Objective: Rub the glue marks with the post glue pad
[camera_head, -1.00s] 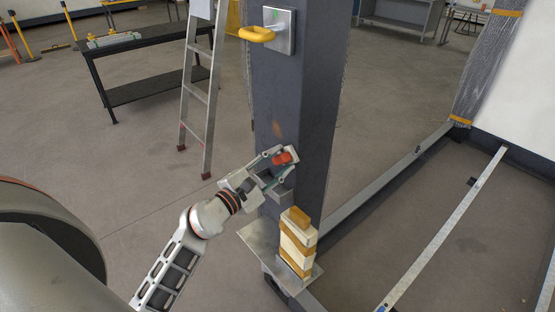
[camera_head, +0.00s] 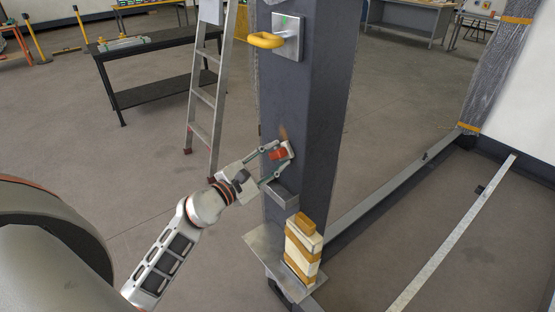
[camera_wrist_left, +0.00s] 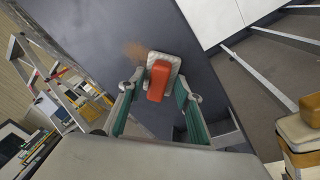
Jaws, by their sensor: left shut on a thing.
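The post glue pad (camera_head: 278,154) has an orange-red grip on a pale grey base. My left gripper (camera_head: 283,156) is shut on it and holds it at the face of the dark grey post (camera_head: 313,105). A brownish glue mark (camera_head: 283,132) shows on the post just above the pad. In the left wrist view the pad (camera_wrist_left: 157,80) sits between the fingertips (camera_wrist_left: 160,92), and the mark (camera_wrist_left: 134,50) is at its upper left, partly hidden by it. I cannot tell whether the pad touches the post. My right gripper is not in view.
A small grey holder (camera_head: 282,196) is fixed to the post below the gripper. A stack of cream and brown blocks (camera_head: 302,252) stands on the post's base plate (camera_head: 262,247). A yellow handle (camera_head: 266,40) sticks out above. A ladder (camera_head: 205,95) stands at the left.

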